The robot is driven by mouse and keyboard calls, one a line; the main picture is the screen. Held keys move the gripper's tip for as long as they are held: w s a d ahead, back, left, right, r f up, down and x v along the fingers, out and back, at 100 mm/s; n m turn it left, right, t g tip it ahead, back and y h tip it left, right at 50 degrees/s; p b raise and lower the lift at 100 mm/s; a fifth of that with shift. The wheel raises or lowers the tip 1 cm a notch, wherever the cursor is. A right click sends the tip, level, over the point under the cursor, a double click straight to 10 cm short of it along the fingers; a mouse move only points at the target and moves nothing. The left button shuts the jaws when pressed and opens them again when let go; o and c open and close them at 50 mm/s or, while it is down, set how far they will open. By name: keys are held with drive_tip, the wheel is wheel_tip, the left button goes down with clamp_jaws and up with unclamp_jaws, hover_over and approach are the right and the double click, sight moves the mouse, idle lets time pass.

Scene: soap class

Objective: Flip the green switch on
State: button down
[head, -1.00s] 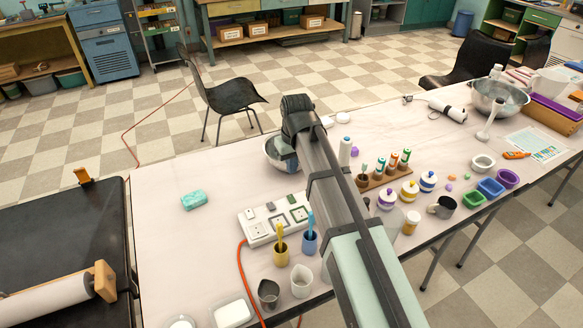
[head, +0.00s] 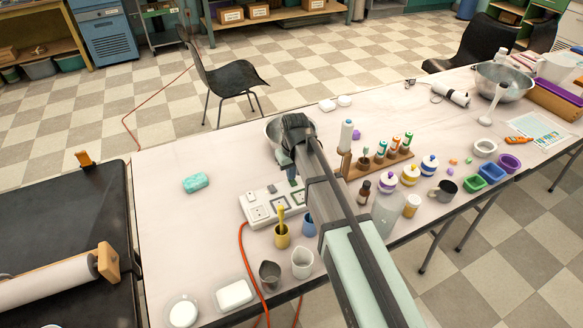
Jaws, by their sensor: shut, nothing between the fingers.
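A white power strip (head: 263,211) with several sockets lies on the table left of my arm. A row of small switches runs along its far edge. A grey switch (head: 250,197) is at the left and a darker one (head: 272,189) in the middle. A small green switch (head: 292,182) is at the right end, close to my gripper and partly hard to make out. My gripper (head: 288,163) points down just beyond the strip's right end, shut and empty. I cannot tell whether it touches the green switch, or which way that switch is tilted.
A metal bowl (head: 271,128) is behind my gripper. An orange cord (head: 243,262) runs toward the front edge. The table around the green soap (head: 195,183) is clear.

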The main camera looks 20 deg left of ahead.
sight(293, 183)
drive_tip(key=shift+f, duration=0.15)
drive_tip(key=shift+w+a+f, duration=0.25)
drive_tip(key=shift+a+f, duration=0.05)
drive_tip(key=shift+f, duration=0.25)
drive_tip(key=shift+s+d, duration=0.1)
idle(0.4)
drive_tip(key=shift+s+d+r, duration=0.15)
drive_tip(key=shift+s+d, duration=0.35)
wheel_tip(293, 183, up, 14)
drive_tip(key=w+a, duration=0.2)
drive_tip(key=f, duration=0.4)
drive_tip(key=s+d+f, duration=0.1)
drive_tip(key=f, duration=0.8)
drive_tip(key=shift+s+d, duration=0.2)
idle(0.3)
drive_tip(key=shift+f, duration=0.15)
